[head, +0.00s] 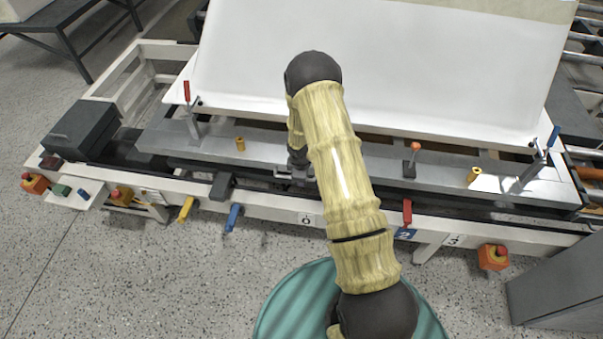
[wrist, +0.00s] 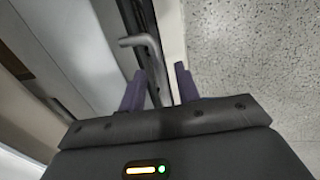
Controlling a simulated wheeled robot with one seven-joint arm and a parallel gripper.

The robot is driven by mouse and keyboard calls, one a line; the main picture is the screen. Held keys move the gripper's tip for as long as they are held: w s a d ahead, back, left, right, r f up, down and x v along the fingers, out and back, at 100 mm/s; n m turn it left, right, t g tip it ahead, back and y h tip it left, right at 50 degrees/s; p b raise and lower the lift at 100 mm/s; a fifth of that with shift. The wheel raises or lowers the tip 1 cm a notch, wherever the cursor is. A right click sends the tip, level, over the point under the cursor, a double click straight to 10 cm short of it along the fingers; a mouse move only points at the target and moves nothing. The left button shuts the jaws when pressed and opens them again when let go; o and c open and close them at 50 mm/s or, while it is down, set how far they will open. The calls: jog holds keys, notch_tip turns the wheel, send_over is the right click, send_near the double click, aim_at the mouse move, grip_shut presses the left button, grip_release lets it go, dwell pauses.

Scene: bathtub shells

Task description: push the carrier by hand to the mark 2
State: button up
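The carrier (head: 245,148) is a long grey metal frame on the rail, with a large white shell (head: 370,65) on it. Mark 2 (head: 404,234) is a blue plate on the white front beam, right of the plate marked 0 (head: 305,219) and left of plate 3 (head: 452,240). My gripper (head: 299,178) is at the carrier's front edge, above plate 0 and partly hidden by my arm. In the wrist view my gripper (wrist: 160,78) has its two purple fingers apart. A bent grey metal handle (wrist: 153,52) reaches between them, with gaps visible on both sides.
A red lever (head: 407,212) stands at mark 2. Blue (head: 233,218) and yellow (head: 186,209) levers stick out at the left of the beam. A grey cabinet (head: 560,285) stands front right. Speckled floor is clear front left.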

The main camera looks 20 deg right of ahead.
notch_tip(320, 180, up, 17)
jog(key=s+a+p, duration=0.1)
jog(key=s, duration=0.2)
jog(key=shift+a+p, duration=0.2)
jog(key=shift+p, duration=0.15)
jog(key=s+a+r+m, duration=0.1)
jog(key=s+r+m, duration=0.5)
jog(key=s, duration=0.3)
jog(key=s+a+r+m+y, duration=0.1)
jog(key=s+r+m, duration=0.5)
jog(key=s+r, duration=0.2)
jog(key=shift+s+a+r+m+t, duration=0.3)
jog(key=shift+s+a+r+m, duration=0.1)
jog(key=shift+s, duration=0.65)
